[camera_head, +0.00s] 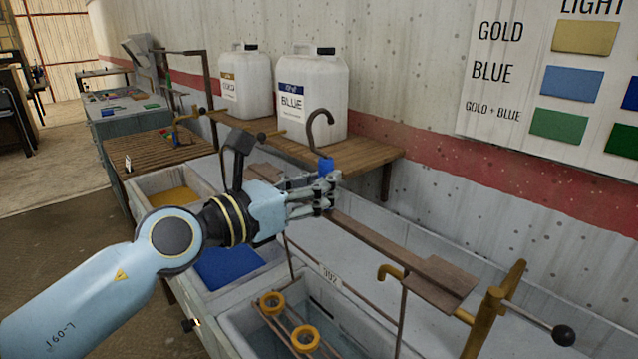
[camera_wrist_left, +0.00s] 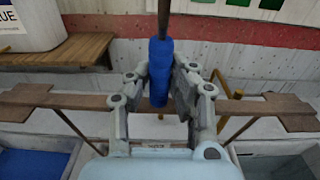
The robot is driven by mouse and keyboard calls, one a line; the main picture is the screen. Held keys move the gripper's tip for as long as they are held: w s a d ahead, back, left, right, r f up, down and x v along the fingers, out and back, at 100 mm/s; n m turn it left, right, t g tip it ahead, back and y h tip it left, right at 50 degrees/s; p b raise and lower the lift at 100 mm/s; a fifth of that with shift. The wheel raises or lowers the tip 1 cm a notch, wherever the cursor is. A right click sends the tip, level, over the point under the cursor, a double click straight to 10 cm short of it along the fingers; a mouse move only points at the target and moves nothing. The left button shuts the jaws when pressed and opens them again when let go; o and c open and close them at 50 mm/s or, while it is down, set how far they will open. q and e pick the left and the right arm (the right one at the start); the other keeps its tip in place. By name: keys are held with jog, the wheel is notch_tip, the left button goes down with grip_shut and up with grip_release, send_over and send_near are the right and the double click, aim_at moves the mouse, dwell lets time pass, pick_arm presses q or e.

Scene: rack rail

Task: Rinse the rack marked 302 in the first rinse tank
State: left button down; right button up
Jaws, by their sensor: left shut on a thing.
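My left gripper (camera_head: 318,190) is shut on the blue grip (camera_head: 325,166) below a dark hook (camera_head: 319,120). In the left wrist view the blue grip (camera_wrist_left: 160,72) stands upright between the fingers. A brown wooden bar with wide end plates (camera_head: 440,283) runs below the gripper, with thin rods hanging down. A small pale tag (camera_head: 329,276) hangs low near it; its marking looks like 302 but is hard to read. A tank of clear liquid (camera_head: 340,300) lies below, near the front. Whether the rack's lower part touches liquid cannot be told.
A blue tank (camera_head: 228,268) and a yellow tank (camera_head: 175,195) lie farther left. A yellow post (camera_head: 487,318) and black-knobbed lever (camera_head: 564,335) stand front right. White jugs (camera_head: 312,95) stand on a wooden shelf (camera_head: 365,152).

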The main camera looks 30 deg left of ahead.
notch_tip(320, 180, down, 16)
jog(key=s+b, duration=0.1)
jog(key=b, duration=1.4)
jog(key=shift+d, duration=0.2)
jog(key=shift+r, duration=0.1)
jog(key=shift+a, duration=0.1)
jog(key=shift+a, duration=0.1)
jog(key=shift+d+r, duration=0.2)
jog(key=shift+r, duration=0.1)
jog(key=shift+a, duration=0.15)
dwell(1.4)
jog(key=shift+r, duration=0.15)
dwell(1.0)
